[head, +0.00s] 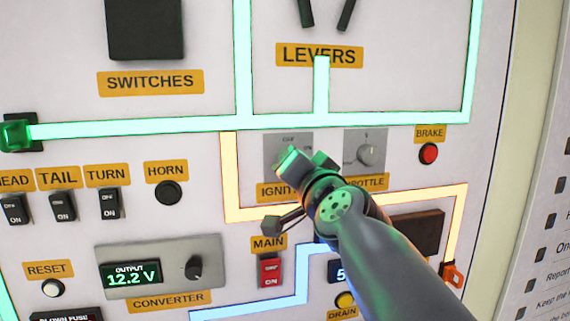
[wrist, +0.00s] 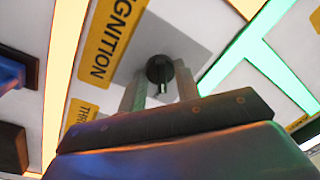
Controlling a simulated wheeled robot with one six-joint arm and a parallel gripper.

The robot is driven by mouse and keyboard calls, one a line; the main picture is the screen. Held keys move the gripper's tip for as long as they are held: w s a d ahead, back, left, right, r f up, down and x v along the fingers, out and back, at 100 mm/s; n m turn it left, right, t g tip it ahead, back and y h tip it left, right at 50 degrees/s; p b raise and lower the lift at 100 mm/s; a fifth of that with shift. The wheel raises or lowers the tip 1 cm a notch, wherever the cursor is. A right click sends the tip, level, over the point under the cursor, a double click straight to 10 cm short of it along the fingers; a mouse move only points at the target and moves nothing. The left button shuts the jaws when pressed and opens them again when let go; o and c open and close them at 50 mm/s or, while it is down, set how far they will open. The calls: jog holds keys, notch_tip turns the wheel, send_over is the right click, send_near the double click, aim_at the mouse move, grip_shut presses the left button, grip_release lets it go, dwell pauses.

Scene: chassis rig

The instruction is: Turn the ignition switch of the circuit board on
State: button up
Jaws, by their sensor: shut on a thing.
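The ignition switch is a dark round knob (wrist: 158,66) on a grey plate, beside the yellow IGNITION label (wrist: 112,40) in the wrist view. My gripper (wrist: 160,84) has one finger on each side of the knob and is shut on it. In the head view my gripper (head: 300,160) covers the knob and part of the IGNITION label (head: 269,190). Only the upper part of the switch's grey plate (head: 273,146) shows there. The knob's exact setting cannot be read.
The throttle knob (head: 367,154) is just right of my gripper, with the red brake button (head: 428,153) beyond it. The red main switch (head: 270,271) and converter panel (head: 160,268) are below. Levers (head: 325,12) stick out above.

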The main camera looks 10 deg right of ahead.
jog(key=shift+m, duration=0.7)
jog(key=o, duration=1)
jog(key=shift+s, duration=0.1)
